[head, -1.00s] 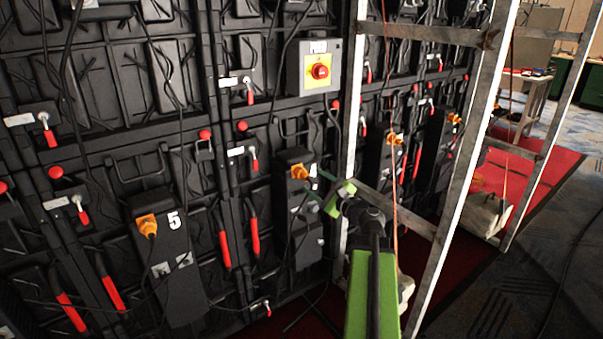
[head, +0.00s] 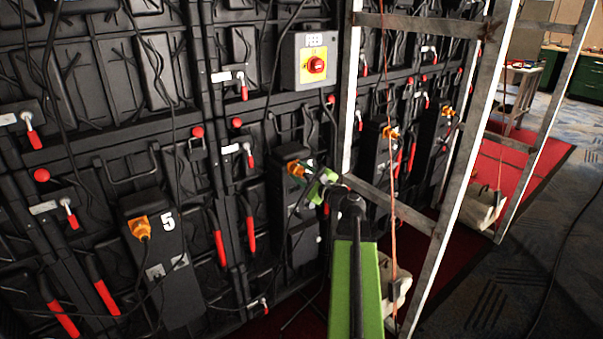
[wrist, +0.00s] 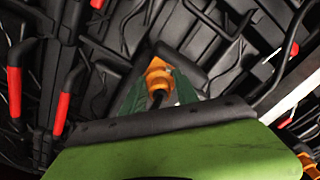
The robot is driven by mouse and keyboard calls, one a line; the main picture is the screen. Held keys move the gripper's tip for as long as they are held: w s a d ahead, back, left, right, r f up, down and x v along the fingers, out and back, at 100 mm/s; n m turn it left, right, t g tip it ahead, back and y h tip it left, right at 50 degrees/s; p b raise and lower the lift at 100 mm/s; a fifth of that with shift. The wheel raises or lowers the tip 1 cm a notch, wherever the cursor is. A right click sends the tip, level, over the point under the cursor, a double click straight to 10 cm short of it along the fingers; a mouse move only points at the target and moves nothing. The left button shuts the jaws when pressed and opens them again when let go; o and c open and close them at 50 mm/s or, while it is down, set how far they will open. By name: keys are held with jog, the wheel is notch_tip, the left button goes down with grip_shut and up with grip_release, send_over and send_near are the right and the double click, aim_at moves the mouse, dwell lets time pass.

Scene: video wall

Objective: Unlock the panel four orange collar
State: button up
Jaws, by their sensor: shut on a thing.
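The panel four orange collar (head: 296,168) is on the black power box (head: 302,235) in the middle of the wall, partly hidden behind my gripper. My gripper (head: 308,178), green with dark finger parts, reaches to the collar and is shut on it. In the wrist view the orange collar (wrist: 157,78) sits between the two green fingers (wrist: 160,96), with a black cable leaving it. The number on this box is hidden by my gripper in the head view.
A box marked 5 (head: 163,260) with its own orange collar (head: 140,227) stands to the left. A metal frame post (head: 466,170) and crossbar (head: 390,203) stand close to the right of my arm. Red handles and loose black cables hang along the wall.

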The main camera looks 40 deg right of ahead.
jog(key=shift+c, duration=1.1)
jog(key=shift+s+d, duration=0.15)
jog(key=shift+d, duration=0.1)
grip_shut()
jog(key=shift+a, duration=0.2)
jog(key=shift+n, duration=4.5)
jog(key=o, duration=1.2)
grip_release()
